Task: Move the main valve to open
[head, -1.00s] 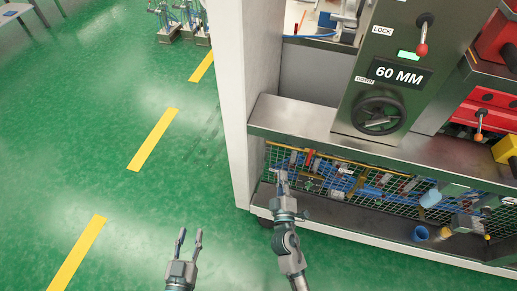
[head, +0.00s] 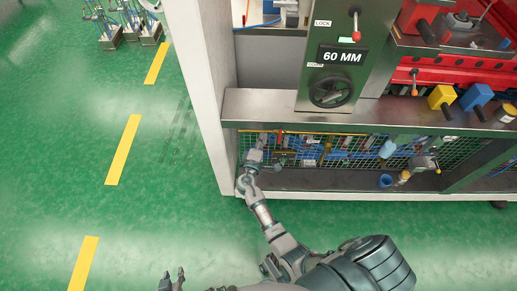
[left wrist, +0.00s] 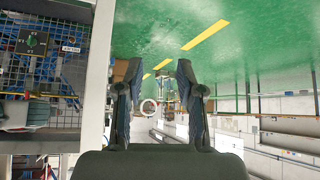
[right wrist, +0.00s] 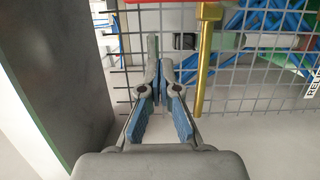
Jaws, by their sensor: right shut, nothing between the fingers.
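The main valve cannot be picked out with certainty among the pipes and fittings behind the wire mesh (head: 350,146) under the steel ledge. My right gripper (head: 254,156) is shut and empty at the left end of this mesh. In the right wrist view its fingertips (right wrist: 161,66) are together in front of the mesh. A grey-green upright bar (right wrist: 153,46) shows just beyond them; contact cannot be told. A brass-coloured pipe (right wrist: 206,62) stands to their right, and part of a red piece (right wrist: 172,3) shows above. My left gripper (head: 172,279) is open and empty over the floor, far from the mesh; its spread fingers also show in the left wrist view (left wrist: 158,80).
A steel ledge (head: 265,108) overhangs the mesh. Above it is a panel with a black handwheel (head: 331,92), a 60 MM display (head: 342,56) and a red-knobbed lever (head: 356,28). A white post (head: 205,110) bounds the left. A RELIEF-type label (right wrist: 312,86) is partly cut off.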

